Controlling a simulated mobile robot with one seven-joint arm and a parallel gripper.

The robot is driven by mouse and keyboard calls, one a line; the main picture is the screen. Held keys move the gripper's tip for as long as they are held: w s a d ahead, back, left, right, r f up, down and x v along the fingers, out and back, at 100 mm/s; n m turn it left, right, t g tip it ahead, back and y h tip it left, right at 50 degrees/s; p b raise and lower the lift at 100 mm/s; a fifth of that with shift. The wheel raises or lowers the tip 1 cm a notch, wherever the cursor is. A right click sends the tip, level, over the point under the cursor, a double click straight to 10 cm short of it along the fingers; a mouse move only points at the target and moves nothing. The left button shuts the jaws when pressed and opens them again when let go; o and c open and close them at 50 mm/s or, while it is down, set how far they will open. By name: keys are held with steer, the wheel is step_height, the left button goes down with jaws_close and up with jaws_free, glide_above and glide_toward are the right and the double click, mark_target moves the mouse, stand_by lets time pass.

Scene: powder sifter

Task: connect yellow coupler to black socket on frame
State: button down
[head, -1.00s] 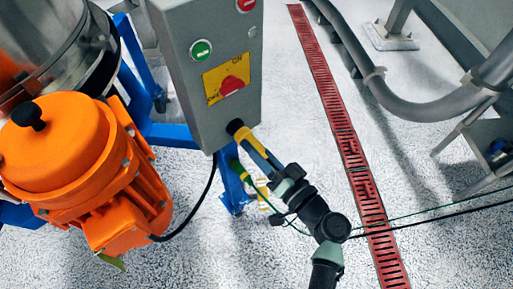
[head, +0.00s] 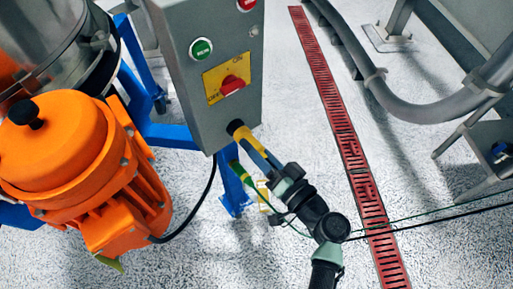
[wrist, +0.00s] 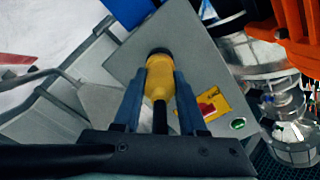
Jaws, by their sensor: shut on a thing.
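The yellow coupler (wrist: 158,78) is between the two fingers of my gripper (wrist: 160,88), which is shut on it. A black cable end comes back from the coupler toward my wrist. The coupler's front meets the round black socket (wrist: 159,52) on the grey control box, in line with it; I cannot tell how deep it sits. In the head view, the socket (head: 235,127) is at the box's lower right edge, with the coupler (head: 246,138) against it and my gripper (head: 262,153) behind, partly hiding it.
The grey control box (head: 190,75) has green and red buttons and a red switch on a yellow plate. An orange motor (head: 65,150) and blue frame (head: 180,133) stand left. Thin cables cross behind my arm. Floor around the red drain grate (head: 340,125) is open.

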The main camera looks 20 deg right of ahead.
steer(key=shift+w+a, duration=0.15)
steer(key=shift+w, duration=0.4)
steer(key=shift+c, duration=1.9)
jaws_free()
steer(key=shift+s, duration=0.1)
steer(key=v, duration=1.2)
steer(key=shift+s, duration=0.4)
steer(key=shift+r, duration=0.1)
